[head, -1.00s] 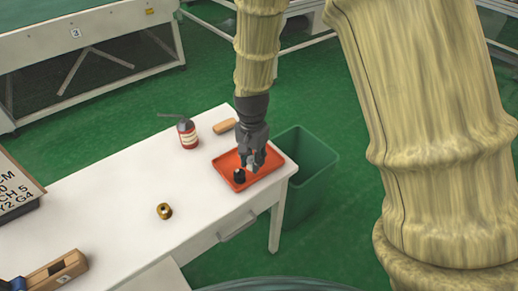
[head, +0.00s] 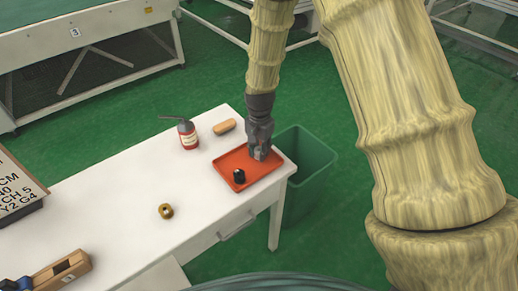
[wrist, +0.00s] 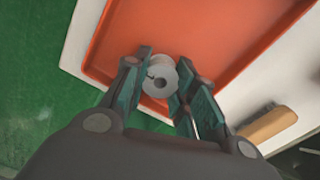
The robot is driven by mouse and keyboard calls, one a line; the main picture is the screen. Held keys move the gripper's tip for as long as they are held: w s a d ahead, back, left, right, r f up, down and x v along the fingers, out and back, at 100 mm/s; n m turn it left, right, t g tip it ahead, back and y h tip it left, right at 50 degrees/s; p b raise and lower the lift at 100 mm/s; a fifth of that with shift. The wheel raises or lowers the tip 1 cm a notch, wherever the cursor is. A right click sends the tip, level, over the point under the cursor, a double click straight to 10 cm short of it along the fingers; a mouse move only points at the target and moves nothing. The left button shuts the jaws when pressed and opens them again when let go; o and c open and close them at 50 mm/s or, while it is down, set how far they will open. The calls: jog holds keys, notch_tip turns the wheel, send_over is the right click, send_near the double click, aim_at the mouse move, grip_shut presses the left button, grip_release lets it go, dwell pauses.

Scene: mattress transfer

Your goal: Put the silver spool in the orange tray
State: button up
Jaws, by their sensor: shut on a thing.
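The silver spool (wrist: 160,80) is between the fingertips of my gripper (wrist: 160,75) in the wrist view, and the gripper is shut on it. In the head view my gripper (head: 259,155) is over the right part of the orange tray (head: 262,168), with the spool barely showing at its tips. The tray lies on the white table and also fills much of the wrist view (wrist: 215,35). I cannot tell whether the spool touches the tray floor.
A black spool-like piece (head: 239,176) is in the tray's left part. A green bin (head: 308,160) stands beside the table.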

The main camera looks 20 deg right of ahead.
jog(key=shift+f, duration=0.25)
jog(key=o, duration=0.9)
jog(key=shift+r, duration=0.15)
notch_tip(320, 180, up, 12)
jog(key=shift+r+b, duration=0.1)
jog(key=shift+b, duration=0.65)
